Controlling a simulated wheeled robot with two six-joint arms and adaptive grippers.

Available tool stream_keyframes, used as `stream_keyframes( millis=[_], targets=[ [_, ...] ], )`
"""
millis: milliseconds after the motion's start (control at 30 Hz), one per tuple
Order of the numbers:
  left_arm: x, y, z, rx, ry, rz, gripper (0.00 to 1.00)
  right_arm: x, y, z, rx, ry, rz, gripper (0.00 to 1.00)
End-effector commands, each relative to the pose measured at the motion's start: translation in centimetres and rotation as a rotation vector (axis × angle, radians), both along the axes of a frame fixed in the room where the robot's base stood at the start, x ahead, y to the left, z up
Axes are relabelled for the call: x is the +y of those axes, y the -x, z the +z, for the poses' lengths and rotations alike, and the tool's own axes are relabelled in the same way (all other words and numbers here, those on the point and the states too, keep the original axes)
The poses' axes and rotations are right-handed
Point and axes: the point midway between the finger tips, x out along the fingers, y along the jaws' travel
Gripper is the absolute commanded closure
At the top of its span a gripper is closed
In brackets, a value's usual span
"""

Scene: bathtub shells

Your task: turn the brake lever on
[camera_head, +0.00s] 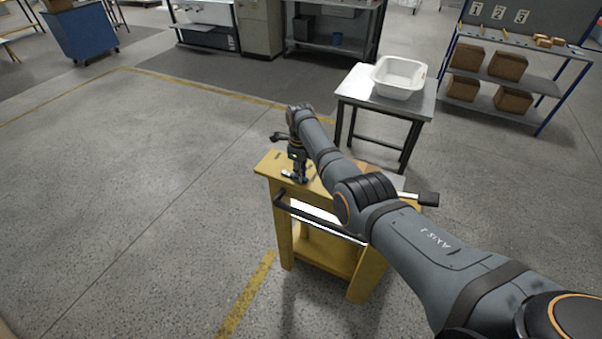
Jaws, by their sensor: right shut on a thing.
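A yellow cart (357,282) stands on the floor in the middle of the view, with a dark push bar (318,219) along its near side. My right arm comes in from the right across the cart. My right gripper (300,179) points down at the left part of the cart top and is shut on a small metal part, which looks like the brake lever (287,174); the fingers hide most of it. A metal rod with a black grip (428,198) sticks out past my arm at the cart's right side. My left gripper is not in view.
A metal table (420,106) with a white tub (399,78) stands behind the cart. A shelf rack (540,81) with cardboard boxes is at the back right. A blue cabinet (85,35) is at the far left. The floor left of the cart is clear.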

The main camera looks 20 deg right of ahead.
Motion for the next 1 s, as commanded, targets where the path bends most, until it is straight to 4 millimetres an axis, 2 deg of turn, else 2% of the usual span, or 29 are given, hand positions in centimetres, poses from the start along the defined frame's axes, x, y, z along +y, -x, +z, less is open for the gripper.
stream_keyframes(
  millis=[267,300,433,767,867,1000],
  targets=[
    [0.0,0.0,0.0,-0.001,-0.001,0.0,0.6,0.1,0.1,-0.1,0.003,-0.001,-0.003,1.0],
    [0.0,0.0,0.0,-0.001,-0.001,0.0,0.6,0.1,0.1,-0.1,0.003,-0.001,-0.003,0.76],
    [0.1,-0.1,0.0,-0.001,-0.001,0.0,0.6,0.0,0.1,-0.1,0.003,-0.001,-0.002,0.59],
    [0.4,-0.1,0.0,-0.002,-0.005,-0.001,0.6,0.0,0.0,0.3,0.001,-0.001,-0.001,0.58],
    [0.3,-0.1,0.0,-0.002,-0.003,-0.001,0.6,0.0,-0.1,1.6,-0.002,-0.001,-0.001,0.58],
    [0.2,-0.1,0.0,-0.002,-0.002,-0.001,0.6,0.0,-0.1,4.9,-0.002,-0.001,-0.001,0.58]
  ],
)
